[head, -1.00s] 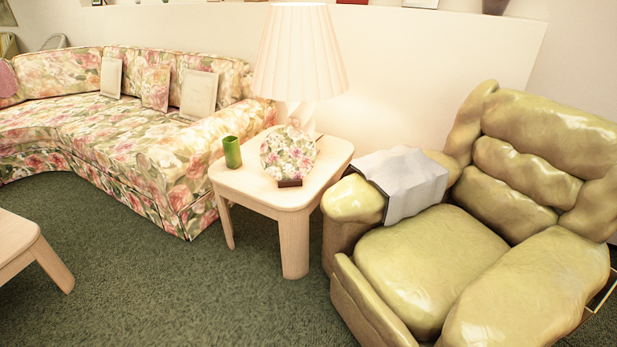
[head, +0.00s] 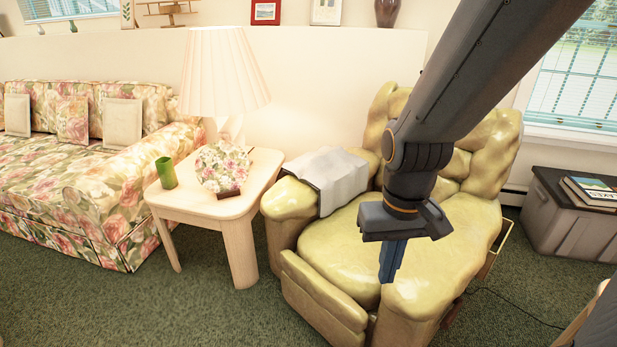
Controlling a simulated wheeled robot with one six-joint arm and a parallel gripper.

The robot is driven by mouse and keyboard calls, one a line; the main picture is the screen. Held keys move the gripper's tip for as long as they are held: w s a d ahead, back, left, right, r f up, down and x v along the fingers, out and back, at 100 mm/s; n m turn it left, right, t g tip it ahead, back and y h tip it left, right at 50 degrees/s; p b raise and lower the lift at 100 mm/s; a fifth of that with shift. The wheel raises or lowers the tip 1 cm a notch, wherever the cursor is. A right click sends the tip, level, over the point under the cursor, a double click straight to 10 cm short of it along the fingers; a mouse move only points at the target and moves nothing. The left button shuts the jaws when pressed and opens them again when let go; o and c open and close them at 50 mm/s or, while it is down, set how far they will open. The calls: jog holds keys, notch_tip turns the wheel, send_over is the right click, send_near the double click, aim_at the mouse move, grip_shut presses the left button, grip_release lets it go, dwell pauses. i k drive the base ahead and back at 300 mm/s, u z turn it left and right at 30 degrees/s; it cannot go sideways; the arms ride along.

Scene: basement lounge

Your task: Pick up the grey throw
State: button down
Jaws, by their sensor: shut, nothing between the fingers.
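The grey throw (head: 330,178) lies draped over the left armrest of the yellow-green armchair (head: 345,240), its front part hanging down the inner side. My gripper (head: 391,262) is shut and empty, pointing down in front of the chair's seat in the picture. It is to the right of the throw and apart from it. My arm hides part of the chair's backrest and seat.
A side table (head: 215,207) with a lamp (head: 222,80), a green cup (head: 166,172) and a floral round object (head: 221,168) stands left of the chair. A floral sofa (head: 90,190) is farther left. A grey chest (head: 570,225) with books stands right.

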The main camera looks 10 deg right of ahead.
aim_at(339, 175)
jog(key=u, duration=1.65)
jog(key=i, duration=3.35)
jog(key=z, duration=3.45)
jog(key=i, duration=0.45)
jog(key=z, duration=0.05)
